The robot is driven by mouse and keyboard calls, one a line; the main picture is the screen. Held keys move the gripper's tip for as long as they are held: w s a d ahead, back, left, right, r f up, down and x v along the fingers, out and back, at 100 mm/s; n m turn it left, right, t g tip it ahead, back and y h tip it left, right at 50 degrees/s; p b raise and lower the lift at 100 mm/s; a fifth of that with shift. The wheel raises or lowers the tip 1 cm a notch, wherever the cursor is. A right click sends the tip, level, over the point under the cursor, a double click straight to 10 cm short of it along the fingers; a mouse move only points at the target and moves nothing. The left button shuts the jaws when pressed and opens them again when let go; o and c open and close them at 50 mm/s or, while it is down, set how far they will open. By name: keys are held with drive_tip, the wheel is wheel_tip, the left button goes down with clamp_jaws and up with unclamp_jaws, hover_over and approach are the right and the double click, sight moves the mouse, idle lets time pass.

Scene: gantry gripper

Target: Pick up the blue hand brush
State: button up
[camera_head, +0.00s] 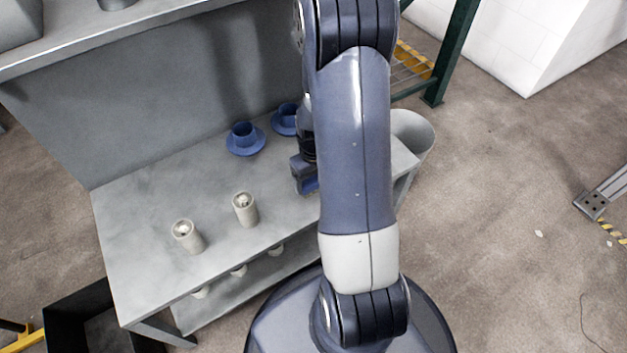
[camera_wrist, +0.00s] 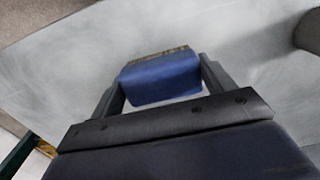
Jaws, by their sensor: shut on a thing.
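The blue hand brush (camera_wrist: 160,79) shows in the wrist view between the two fingers of my gripper (camera_wrist: 163,84). Its blue body faces the camera and a strip of tan bristles shows along its far edge. My gripper is shut on it. In the head view a bit of the blue brush (camera_head: 309,185) shows beside my gripper (camera_head: 304,178), above the right part of the grey table. My arm hides the rest. I cannot tell whether the brush touches the tabletop.
The grey table (camera_head: 150,210) bears two beige cups (camera_head: 245,209) (camera_head: 188,236) at its front and two blue cups on saucers (camera_head: 245,139) (camera_head: 285,119) at its back. A black crate (camera_head: 75,310) is at front left.

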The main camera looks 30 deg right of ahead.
sight(314, 179)
wheel_tip(314, 179, up, 10)
drive_tip(key=p, duration=0.3)
drive_tip(key=shift+p, duration=0.35)
drive_tip(key=o, duration=0.6)
drive_tip(key=c, duration=0.4)
